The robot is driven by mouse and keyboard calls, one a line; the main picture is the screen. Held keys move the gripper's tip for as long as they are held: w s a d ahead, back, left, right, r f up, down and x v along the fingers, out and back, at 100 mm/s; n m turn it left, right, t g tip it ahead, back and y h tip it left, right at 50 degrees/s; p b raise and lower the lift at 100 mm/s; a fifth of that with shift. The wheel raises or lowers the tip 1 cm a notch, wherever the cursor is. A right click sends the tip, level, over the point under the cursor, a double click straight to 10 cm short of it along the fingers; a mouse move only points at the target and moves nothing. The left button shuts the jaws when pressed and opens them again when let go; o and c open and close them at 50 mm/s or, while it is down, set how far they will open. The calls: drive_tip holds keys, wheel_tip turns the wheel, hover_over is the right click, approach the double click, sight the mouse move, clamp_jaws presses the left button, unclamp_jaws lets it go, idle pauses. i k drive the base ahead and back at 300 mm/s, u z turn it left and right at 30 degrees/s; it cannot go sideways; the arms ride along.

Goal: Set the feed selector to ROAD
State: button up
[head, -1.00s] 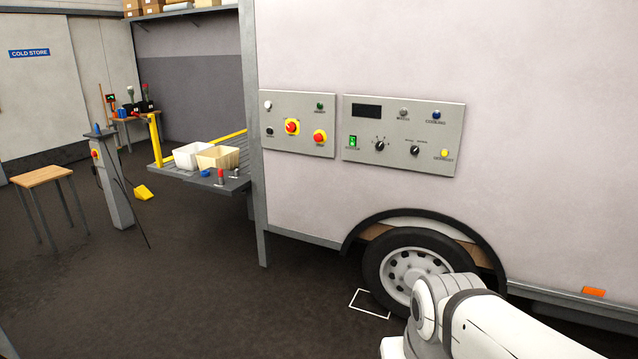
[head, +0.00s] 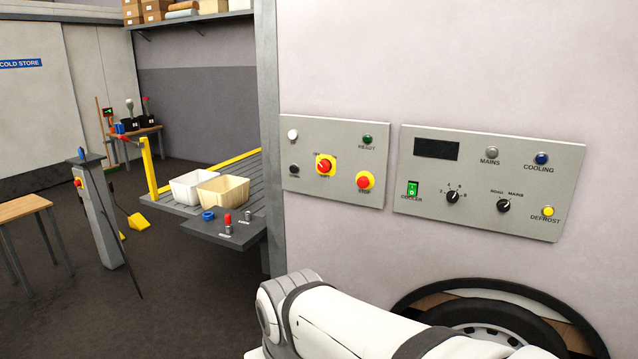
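The feed selector (head: 503,206) is a black rotary knob on the right grey control panel (head: 470,222), with ROAD lettered at its upper left and MAINS at its upper right. Its pointer is too small to read surely. The panel is fixed to the pale trailer wall. My arm shows at the bottom, below the panels, but my gripper is not in view.
The same panel has a green COOLER switch (head: 412,189), a numbered dial (head: 452,197), a dark display (head: 436,148) and a yellow DEFROST button (head: 548,211). The left panel (head: 345,190) has red-yellow controls. A wheel (head: 490,330) is below. Crates (head: 222,192) stand on the left platform.

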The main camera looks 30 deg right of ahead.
sight(504, 205)
drive_tip(key=z, duration=0.4)
drive_tip(key=i, duration=1.3)
drive_tip(key=z, duration=1.15)
drive_tip(key=i, duration=0.55)
drive_tip(key=z, duration=0.35)
drive_tip(key=k, duration=0.9)
drive_tip(key=z, duration=0.15)
drive_tip(key=i, duration=0.9)
drive_tip(key=u, duration=0.05)
